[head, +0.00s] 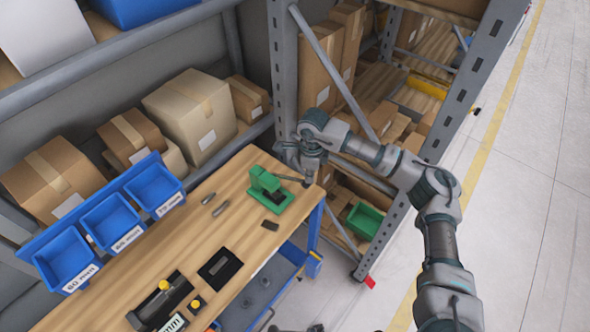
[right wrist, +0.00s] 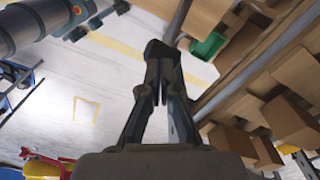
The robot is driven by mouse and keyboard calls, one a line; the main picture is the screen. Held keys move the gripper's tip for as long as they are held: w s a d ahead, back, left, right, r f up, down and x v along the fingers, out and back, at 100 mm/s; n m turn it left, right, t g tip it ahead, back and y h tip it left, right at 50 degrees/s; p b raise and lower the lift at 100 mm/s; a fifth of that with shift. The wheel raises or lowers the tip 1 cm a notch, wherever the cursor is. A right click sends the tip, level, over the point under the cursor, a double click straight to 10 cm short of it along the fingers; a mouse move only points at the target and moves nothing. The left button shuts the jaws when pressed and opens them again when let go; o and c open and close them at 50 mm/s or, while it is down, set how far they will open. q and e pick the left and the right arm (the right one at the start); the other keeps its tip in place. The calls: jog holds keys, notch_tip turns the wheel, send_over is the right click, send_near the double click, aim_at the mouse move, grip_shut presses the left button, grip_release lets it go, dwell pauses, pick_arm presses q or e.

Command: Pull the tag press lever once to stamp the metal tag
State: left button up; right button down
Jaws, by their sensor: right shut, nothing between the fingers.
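The green tag press (head: 266,187) stands near the right end of the wooden workbench. Its dark lever (head: 288,178) sticks out to the right. My right gripper (head: 307,182) points down at the lever's outer end, by the bench edge; I cannot tell whether it touches the lever. In the right wrist view its fingers (right wrist: 161,52) are together with nothing between them. The press is not visible there. A small dark plate (head: 269,225) lies in front of the press, and I cannot tell whether it is the metal tag. My left gripper is not in view.
Two small grey metal pieces (head: 220,209) lie left of the press. A black square tray (head: 220,269) and a black device (head: 160,302) sit nearer. Blue bins (head: 112,222) line the back edge. A grey rack post (head: 284,70) stands behind my right wrist.

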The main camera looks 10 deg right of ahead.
notch_tip(320, 180, up, 7)
jog(key=p, duration=0.3)
jog(key=shift+r+p, duration=0.2)
jog(key=shift+p, duration=0.1)
dwell(0.5)
